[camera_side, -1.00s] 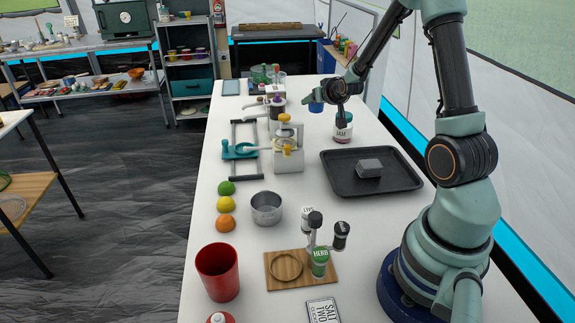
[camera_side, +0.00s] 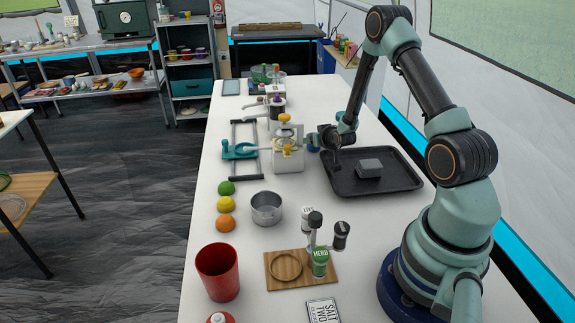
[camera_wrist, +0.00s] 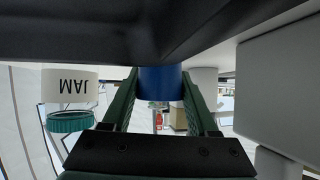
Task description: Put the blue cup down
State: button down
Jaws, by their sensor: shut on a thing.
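My gripper (camera_wrist: 160,105) is shut on the blue cup (camera_wrist: 160,84), which sits between its two green fingers in the wrist view. In the side view my gripper (camera_side: 318,140) is between the white juicer-like machine (camera_side: 288,160) and the dark tray (camera_side: 341,187), low near the tray's far left corner. Only a small part of the blue cup (camera_side: 312,148) shows there. I cannot tell whether its base touches the table.
Bare table (camera_side: 300,195) lies in front of the machine, beyond a metal pot (camera_side: 267,208).

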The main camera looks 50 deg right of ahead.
jog(key=shift+f, duration=0.25)
jog(key=shift+c, duration=0.9)
grip_release()
jog(key=shift+r, duration=0.25)
jog(key=v, duration=1.1)
jog(key=shift+f, duration=0.1)
jog(key=shift+o, duration=0.5)
jog(key=shift+s+a+r, duration=0.2)
jog(key=shift+s+a, duration=0.1)
jog(key=shift+s, duration=0.1)
